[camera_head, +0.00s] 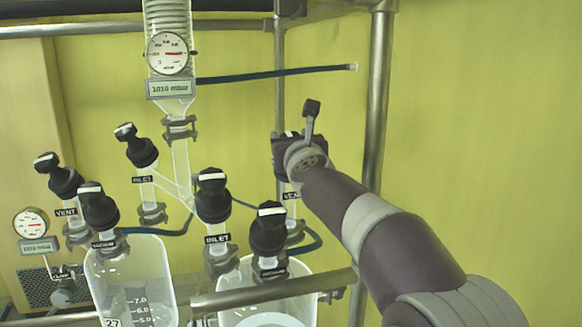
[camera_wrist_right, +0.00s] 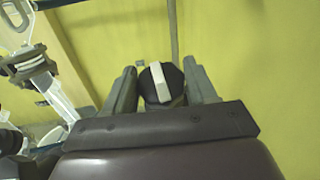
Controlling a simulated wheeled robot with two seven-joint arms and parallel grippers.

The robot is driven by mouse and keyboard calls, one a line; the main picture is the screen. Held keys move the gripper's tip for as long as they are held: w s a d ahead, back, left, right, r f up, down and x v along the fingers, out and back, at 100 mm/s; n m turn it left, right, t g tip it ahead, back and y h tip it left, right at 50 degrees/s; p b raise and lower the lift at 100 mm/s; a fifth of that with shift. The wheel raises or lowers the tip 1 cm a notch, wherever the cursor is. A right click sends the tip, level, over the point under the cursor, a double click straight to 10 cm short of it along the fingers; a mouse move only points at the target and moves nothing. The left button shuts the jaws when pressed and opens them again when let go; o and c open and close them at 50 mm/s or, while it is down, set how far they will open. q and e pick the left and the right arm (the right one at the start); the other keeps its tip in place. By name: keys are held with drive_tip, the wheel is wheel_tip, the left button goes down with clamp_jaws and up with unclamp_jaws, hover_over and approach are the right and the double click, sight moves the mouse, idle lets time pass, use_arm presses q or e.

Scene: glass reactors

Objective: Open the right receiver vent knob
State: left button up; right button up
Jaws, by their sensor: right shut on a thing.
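The right receiver vent knob (camera_wrist_right: 156,86) is black with a white pointer bar. In the right wrist view it sits between the two grey fingers of my right gripper (camera_wrist_right: 161,92), which is shut on it. The white bar stands near upright there, tilted slightly. In the head view my right gripper (camera_head: 288,156) covers most of the knob, above a partly hidden vent label (camera_head: 292,195) on the right receiver (camera_head: 300,292). My left gripper is not in view.
The black inlet knob (camera_head: 213,195) and vacuum knob (camera_head: 268,232) stand close by on the left and in front. A steel post (camera_head: 376,120) rises behind my right arm. A horizontal rail (camera_head: 245,295) crosses the front of the receiver.

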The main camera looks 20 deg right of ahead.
drive_tip(key=n+y+b, duration=0.2)
drive_tip(key=n+y, duration=0.1)
drive_tip(key=shift+d+f, duration=0.1)
drive_tip(key=shift+f, duration=0.05)
use_arm(q)
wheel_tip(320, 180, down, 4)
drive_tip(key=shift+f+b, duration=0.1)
drive_tip(key=shift+b, duration=0.45)
use_arm(e)
drive_tip(key=shift+n+g+y, duration=0.3)
drive_tip(key=shift+n+y, duration=0.4)
drive_tip(key=o, duration=1)
drive_tip(key=shift+w, duration=0.45)
drive_tip(key=shift+s, duration=0.35)
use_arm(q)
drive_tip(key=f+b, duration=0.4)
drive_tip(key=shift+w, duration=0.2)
use_arm(e)
drive_tip(key=s, duration=0.4)
drive_tip(key=s+d, duration=0.1)
drive_tip(key=s, duration=0.3)
drive_tip(key=s+d, duration=0.1)
drive_tip(key=s, duration=0.2)
drive_tip(key=shift+s, duration=0.4)
